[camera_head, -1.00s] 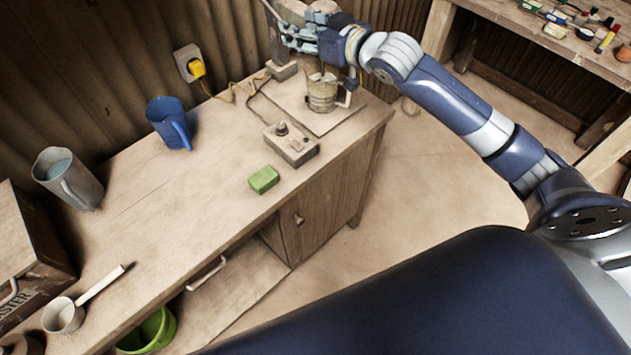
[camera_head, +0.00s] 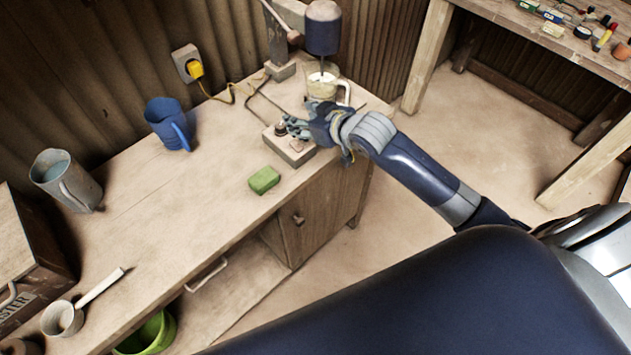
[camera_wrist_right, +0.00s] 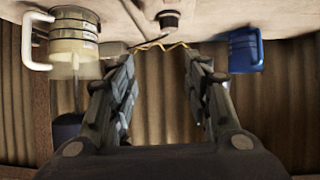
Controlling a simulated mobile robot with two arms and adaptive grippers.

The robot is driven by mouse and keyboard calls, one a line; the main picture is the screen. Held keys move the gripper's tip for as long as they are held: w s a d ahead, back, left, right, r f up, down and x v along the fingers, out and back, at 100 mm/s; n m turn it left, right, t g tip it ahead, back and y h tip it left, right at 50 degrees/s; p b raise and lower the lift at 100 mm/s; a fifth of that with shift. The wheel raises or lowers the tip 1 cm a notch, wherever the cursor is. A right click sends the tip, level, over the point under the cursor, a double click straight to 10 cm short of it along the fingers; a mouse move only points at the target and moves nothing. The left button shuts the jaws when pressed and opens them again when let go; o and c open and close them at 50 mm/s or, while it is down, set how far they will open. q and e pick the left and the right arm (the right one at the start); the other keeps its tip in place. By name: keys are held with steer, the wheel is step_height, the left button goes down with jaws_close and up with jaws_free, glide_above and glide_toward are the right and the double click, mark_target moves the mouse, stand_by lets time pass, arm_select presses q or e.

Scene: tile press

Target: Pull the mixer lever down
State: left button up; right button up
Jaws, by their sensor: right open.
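The mixer has a dark blue motor head (camera_head: 323,30) above a clear jug (camera_head: 327,78) with a white handle. A thin shaft points down from the head to the jug. The mixer lever (camera_head: 280,20) slants down to a round knob beside the upright post (camera_head: 277,45). My right gripper (camera_head: 297,115) is open and empty, over the control box and in front of the jug, below the lever. In the right wrist view the open fingers (camera_wrist_right: 164,75) have nothing between them; the jug (camera_wrist_right: 75,42) shows at left. My left gripper is out of view.
The control box (camera_head: 297,155) with its knob sits partly under my gripper. A green sponge (camera_head: 264,180), blue mug (camera_head: 168,122) and metal jug (camera_head: 66,180) stand on the workbench. A yellow plug (camera_head: 196,69) is in the wall socket. The bench middle is clear.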

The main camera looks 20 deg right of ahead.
steer(key=s+f+g, duration=0.1)
steer(key=s+f, duration=0.2)
steer(key=f, duration=0.1)
steer(key=s+a+f+g+h, duration=0.1)
steer(key=s+f, duration=0.2)
steer(key=f, duration=0.1)
steer(key=s+f+g, duration=0.1)
steer(key=s+f, duration=0.3)
steer(key=shift+a+f, duration=0.15)
steer(key=shift+f, duration=0.25)
